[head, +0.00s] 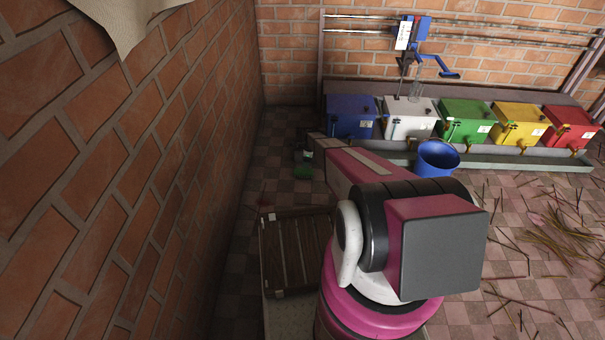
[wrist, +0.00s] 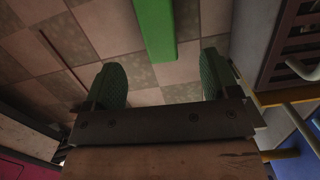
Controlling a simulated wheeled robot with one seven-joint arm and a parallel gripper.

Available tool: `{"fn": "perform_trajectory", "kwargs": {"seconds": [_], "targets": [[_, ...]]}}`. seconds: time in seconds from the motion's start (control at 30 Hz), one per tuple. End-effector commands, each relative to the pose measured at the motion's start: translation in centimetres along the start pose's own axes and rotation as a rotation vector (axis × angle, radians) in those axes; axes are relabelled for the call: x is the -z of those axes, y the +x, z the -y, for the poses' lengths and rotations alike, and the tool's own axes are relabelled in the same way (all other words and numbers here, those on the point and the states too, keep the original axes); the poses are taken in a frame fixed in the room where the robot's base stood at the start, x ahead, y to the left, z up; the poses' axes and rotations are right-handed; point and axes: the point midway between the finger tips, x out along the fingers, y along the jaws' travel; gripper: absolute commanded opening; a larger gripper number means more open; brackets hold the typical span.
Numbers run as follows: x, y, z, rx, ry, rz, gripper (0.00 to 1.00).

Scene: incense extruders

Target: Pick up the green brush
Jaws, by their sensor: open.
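In the wrist view the brush (wrist: 158,28) is a long green bar coming in from the top edge. Its upper part is cut off by the frame. My gripper (wrist: 160,80) is open there, with a dark green ribbed pad on each side. Nothing is held. I cannot tell the height between gripper and brush.
Blue, white, green, yellow and red boxes (head: 463,121) stand in a row along the back wall. A blue bucket (head: 437,158) is in front of them. A slatted wooden crate (head: 297,252) is at lower left, beside my arm. Thin sticks (head: 560,240) litter the right floor.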

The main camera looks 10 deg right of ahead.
Motion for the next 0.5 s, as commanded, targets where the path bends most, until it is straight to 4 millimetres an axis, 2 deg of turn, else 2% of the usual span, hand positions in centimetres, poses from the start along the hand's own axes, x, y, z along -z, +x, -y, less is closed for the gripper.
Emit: {"fn": "perform_trajectory", "kwargs": {"seconds": [0.2,0.5], "targets": [[0.0,3.4,0.1,-0.001,-0.002,0.0,0.81],[-0.1,5.5,-0.1,0.0,-0.003,0.0,0.81]]}}
